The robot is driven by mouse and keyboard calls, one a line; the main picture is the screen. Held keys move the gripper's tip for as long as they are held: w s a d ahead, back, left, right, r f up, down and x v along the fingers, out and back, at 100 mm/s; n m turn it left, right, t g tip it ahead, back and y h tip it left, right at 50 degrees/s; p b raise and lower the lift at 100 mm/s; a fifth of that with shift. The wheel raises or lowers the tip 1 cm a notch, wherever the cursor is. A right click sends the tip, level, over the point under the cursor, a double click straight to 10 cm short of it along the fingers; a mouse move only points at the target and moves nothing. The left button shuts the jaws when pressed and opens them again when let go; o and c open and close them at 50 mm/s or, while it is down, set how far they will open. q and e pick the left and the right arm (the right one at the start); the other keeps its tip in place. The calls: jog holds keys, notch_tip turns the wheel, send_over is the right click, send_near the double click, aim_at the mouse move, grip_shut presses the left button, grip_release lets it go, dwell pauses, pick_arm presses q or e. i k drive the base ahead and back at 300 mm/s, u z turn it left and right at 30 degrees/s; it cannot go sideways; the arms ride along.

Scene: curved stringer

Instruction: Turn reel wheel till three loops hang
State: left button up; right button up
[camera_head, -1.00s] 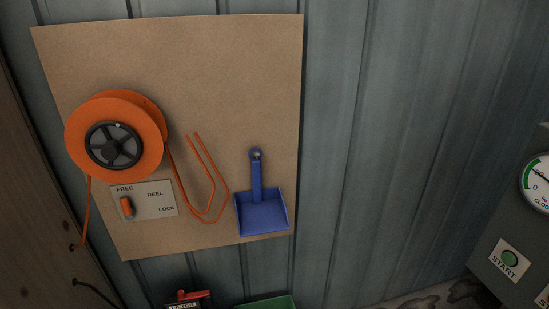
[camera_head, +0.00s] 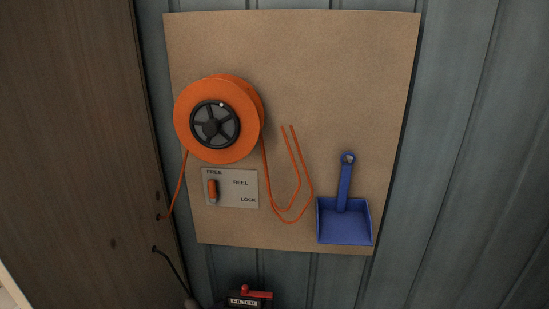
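An orange reel (camera_head: 247,97) is mounted on a brown board, with a dark grey spoked wheel (camera_head: 216,125) at its centre. A small pale knob sits at the top of the wheel rim. An orange cord (camera_head: 306,186) hangs from the reel's right side in a loop, with its strands rising to the right. Another length of cord (camera_head: 177,185) runs down left to the wooden panel. A label plate (camera_head: 232,203) under the reel reads FREE, REEL and LOCK; its orange lever (camera_head: 212,190) stands near FREE. Neither gripper shows.
A blue dustpan (camera_head: 345,222) hangs on the board (camera_head: 330,60), right of the cord. A wooden panel (camera_head: 75,120) stands close on the left. A red and black item labelled FILTER (camera_head: 247,299) is at the bottom edge. The grey ribbed wall (camera_head: 465,150) on the right is bare.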

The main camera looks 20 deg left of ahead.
aim_at(214, 125)
jog(key=k, duration=1.2)
jog(key=z, duration=0.8)
jog(key=i, duration=0.85)
jog(key=u, duration=0.45)
jog(key=i, duration=0.9)
jog(key=u, duration=0.95)
